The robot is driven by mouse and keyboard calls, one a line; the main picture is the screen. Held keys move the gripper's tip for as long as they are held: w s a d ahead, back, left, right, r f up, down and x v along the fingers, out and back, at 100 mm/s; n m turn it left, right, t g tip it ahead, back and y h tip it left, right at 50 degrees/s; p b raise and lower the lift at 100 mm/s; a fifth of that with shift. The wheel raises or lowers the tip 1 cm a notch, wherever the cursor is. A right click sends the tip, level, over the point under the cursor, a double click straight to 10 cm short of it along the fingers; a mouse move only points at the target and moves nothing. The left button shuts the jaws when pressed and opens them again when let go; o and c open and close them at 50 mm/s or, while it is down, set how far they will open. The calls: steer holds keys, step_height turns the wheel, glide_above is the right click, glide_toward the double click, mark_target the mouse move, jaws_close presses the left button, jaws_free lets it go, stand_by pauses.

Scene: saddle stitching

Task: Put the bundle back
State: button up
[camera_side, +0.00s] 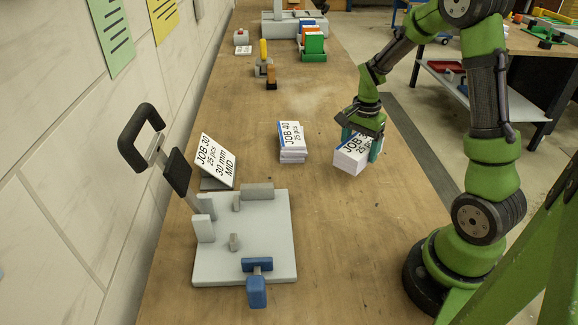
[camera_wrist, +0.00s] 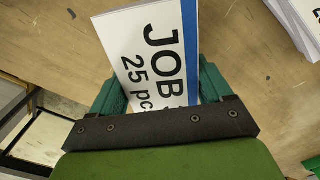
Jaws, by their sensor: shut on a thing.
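My gripper (camera_side: 360,146) is shut on a white bundle (camera_side: 350,159) with a blue edge strip and "JOB ... 25 pcs" printed on top. In the wrist view the same bundle (camera_wrist: 155,55) lies between the two green fingers (camera_wrist: 158,88). The bundle is over the right part of the bench; I cannot tell whether it touches the wood. A second bundle (camera_side: 292,142), marked "JOB 40 25 pcs", sits on the bench to its left. A corner of a white stack (camera_wrist: 298,25) shows at the top right of the wrist view.
A pale stitching fixture (camera_side: 262,262) with a blue clamp (camera_side: 256,282) and a black-handled lever (camera_side: 146,135) stands at the front left. A tilted sign (camera_side: 216,160) reads "JOB 30 25 pcs 30 mm MID". Small tools (camera_side: 265,65) and a coloured rack (camera_side: 313,42) stand farther back. Bench between is clear.

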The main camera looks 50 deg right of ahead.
glide_above(334, 146)
steer(key=shift+a+f, duration=0.1)
steer(key=shift+f, duration=2.25)
steer(key=shift+f, duration=0.15)
steer(key=o, duration=1.4)
